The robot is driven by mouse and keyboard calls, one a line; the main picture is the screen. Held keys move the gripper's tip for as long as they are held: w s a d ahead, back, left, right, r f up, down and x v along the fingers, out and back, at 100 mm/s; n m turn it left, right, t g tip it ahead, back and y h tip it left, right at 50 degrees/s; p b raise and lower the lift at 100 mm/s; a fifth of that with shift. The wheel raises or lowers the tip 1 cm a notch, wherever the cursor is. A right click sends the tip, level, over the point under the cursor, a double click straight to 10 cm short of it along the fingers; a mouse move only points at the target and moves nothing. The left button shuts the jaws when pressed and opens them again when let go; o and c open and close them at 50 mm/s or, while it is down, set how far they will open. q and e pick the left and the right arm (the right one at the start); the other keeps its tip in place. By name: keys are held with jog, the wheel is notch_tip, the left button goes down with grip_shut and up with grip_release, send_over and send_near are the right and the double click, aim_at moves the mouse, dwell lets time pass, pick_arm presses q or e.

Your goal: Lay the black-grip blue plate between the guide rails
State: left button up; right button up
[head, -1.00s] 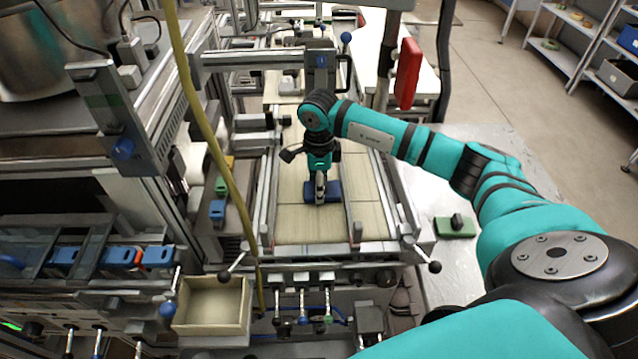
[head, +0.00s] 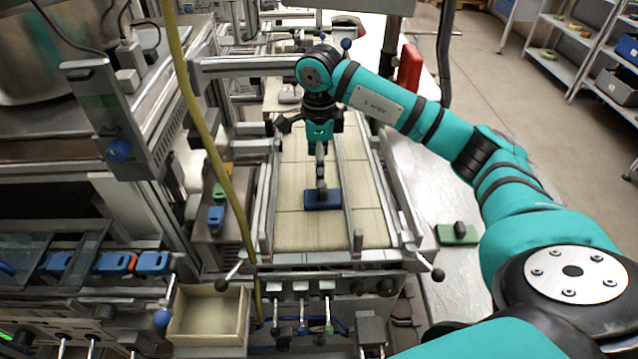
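The blue plate (head: 312,204) lies on the pale belt (head: 300,233), between the left guide rail (head: 268,205) and the right guide rail (head: 349,205). It looks flat, its right end close to the right rail. Its black grip (head: 322,194) stands up from the middle. My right gripper (head: 321,186) points straight down over the plate, its fingertips at or just above the grip. The fingers show edge-on, so their opening and any contact with the grip cannot be told. My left gripper is out of view.
A green plate with a black grip (head: 457,235) lies on the side table right of the belt. Small blue and green blocks (head: 216,216) sit left of the belt. An empty cream box (head: 207,312) is in front. A yellow hose (head: 205,130) hangs at left.

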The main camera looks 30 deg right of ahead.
jog(key=shift+r, duration=1.65)
